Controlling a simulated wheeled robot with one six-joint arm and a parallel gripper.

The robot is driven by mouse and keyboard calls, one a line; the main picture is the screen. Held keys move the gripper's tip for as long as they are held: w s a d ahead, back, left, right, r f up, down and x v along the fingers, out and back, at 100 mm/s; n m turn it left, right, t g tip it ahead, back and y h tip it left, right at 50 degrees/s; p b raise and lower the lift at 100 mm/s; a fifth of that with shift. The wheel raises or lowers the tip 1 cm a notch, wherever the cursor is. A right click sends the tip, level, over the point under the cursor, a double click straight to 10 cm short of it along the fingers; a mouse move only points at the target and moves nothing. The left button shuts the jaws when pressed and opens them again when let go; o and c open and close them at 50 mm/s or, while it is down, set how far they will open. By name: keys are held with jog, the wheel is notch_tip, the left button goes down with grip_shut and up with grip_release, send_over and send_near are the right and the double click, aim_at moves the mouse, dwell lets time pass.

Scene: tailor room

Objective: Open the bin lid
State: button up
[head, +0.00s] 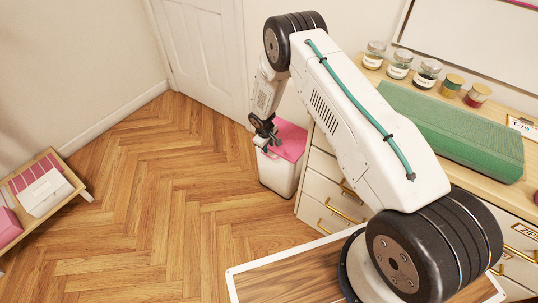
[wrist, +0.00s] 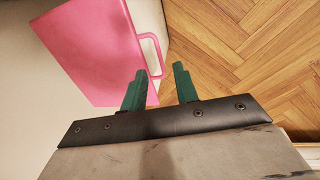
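The bin (head: 277,174) is a white box on the floor by the door, beside the drawer cabinet. Its pink lid (head: 290,139) lies over the top and looks shut. My gripper (head: 264,140) is over the lid's near left edge in the head view; its fingers are small there. In the wrist view, my gripper (wrist: 160,72) has two green fingers standing apart with a gap between them. The pink lid (wrist: 95,50) fills the upper left, with a loop handle (wrist: 155,52) on its right edge. The handle's lower end appears between the fingertips; contact cannot be told.
The drawer cabinet (head: 330,190) stands close on the bin's right, with brass handles on its front. The white door (head: 203,55) is behind the bin. A low wooden shelf (head: 50,170) with boxes is at far left. The herringbone floor (head: 170,190) between is clear.

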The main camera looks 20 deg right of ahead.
notch_tip(320, 180, down, 8)
jog(key=d, duration=0.1)
jog(key=shift+w+d+f, duration=0.15)
jog(key=shift+w+d, duration=0.2)
jog(key=shift+d, duration=0.05)
